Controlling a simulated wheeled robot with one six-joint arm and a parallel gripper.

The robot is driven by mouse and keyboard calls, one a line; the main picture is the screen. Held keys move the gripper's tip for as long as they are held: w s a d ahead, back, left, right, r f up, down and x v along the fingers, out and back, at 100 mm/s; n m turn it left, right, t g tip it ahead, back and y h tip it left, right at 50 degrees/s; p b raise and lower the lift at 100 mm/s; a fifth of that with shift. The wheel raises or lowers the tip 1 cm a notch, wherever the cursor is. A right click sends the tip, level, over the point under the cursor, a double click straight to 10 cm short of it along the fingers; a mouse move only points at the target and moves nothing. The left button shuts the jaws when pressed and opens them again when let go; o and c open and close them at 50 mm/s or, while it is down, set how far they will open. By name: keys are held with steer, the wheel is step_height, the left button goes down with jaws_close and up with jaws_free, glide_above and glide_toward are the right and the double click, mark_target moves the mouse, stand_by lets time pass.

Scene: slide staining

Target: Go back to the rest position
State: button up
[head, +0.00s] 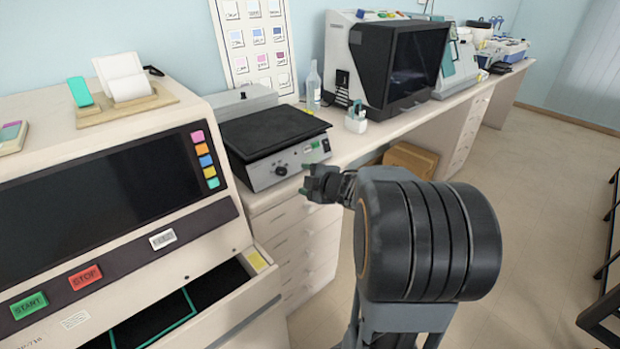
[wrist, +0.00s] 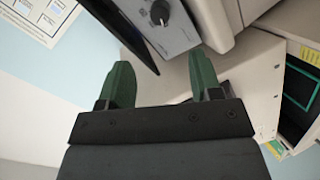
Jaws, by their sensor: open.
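My gripper (wrist: 162,88) shows in the wrist view with its two green fingers spread apart and nothing between them. In the head view my gripper (head: 314,184) is small and partly hidden by my own wrist; it is in front of the hotplate and drawers, above the floor side of the bench. The hotplate (head: 272,140), a grey box with a black top and a knob, stands on the bench just behind the gripper. Its knob front also shows in the wrist view (wrist: 165,28). I cannot tell the exact gap between them.
A large staining machine (head: 100,175) with START and STOP buttons and an open drawer (head: 200,305) stands at the left. A dark-screened device (head: 400,62), a bottle (head: 314,88) and a small white holder (head: 356,120) are on the bench.

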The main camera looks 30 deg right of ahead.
steer(key=shift+s+r, duration=0.1)
steer(key=shift+s, duration=0.3)
steer(key=s+d+f+m+g+h+p, duration=0.1)
steer(key=s+d+f+m+g+h, duration=0.3)
steer(key=s+d+m+g+h, duration=0.5)
steer(key=s+a+r+m+y+p, duration=0.1)
steer(key=s+a+r+m+y, duration=0.1)
steer(key=a, duration=0.5)
steer(key=s+a+r+m+y+p, duration=0.2)
steer(key=s+a, duration=0.2)
steer(key=a, duration=0.4)
steer(key=s+a+r+m+g+y+p, duration=0.1)
steer(key=s+a+r+m+y+p, duration=0.1)
steer(key=a, duration=0.6)
steer(key=shift+s+a+r+y, duration=0.15)
steer(key=shift+s+r+y, duration=0.1)
steer(key=shift+s+y, duration=0.25)
steer(key=shift+s, duration=0.1)
